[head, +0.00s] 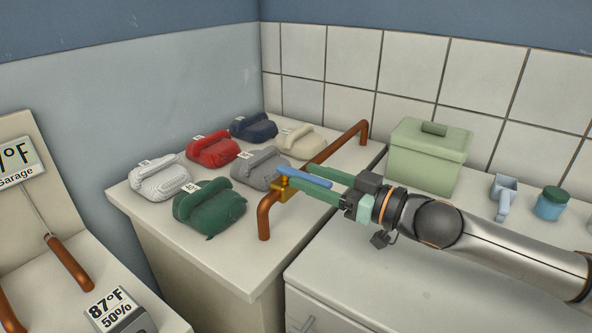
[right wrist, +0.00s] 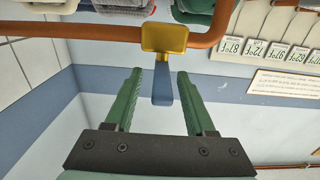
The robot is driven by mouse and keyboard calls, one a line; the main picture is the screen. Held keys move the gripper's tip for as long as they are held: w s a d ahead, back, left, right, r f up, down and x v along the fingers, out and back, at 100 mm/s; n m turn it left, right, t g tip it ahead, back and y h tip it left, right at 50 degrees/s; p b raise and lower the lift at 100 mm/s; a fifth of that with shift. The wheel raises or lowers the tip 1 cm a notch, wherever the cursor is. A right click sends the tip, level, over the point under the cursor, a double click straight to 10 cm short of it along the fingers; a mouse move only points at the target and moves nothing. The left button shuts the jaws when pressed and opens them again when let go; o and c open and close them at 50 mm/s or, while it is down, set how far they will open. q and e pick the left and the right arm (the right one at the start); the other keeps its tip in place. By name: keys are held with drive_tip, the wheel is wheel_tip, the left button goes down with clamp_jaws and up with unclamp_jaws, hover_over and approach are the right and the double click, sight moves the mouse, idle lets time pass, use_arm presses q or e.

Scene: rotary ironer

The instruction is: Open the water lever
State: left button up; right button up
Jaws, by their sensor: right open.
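The water lever (head: 304,177) has a blue handle on a brass valve body (head: 284,187), which sits on a copper pipe (head: 264,217). In the right wrist view the blue handle (right wrist: 162,90) points from the brass body (right wrist: 164,39) into the space between my fingers. My right gripper (head: 315,184) is open, with its green fingers on either side of the handle. In the right wrist view my right gripper (right wrist: 163,78) shows a gap on both sides of the handle. My left gripper is not in view.
Several folded, tagged cloth bundles, such as a green one (head: 209,207) and a red one (head: 212,150), lie on the counter (head: 150,219) left of the pipe. A green lidded box (head: 428,157), a scoop (head: 503,197) and a blue jar (head: 551,203) stand to the right.

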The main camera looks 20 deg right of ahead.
sight(296, 171)
drive_tip(key=shift+p+x, duration=0.55)
drive_tip(key=shift+x, duration=1.2)
drive_tip(key=shift+a, duration=0.15)
clamp_jaws()
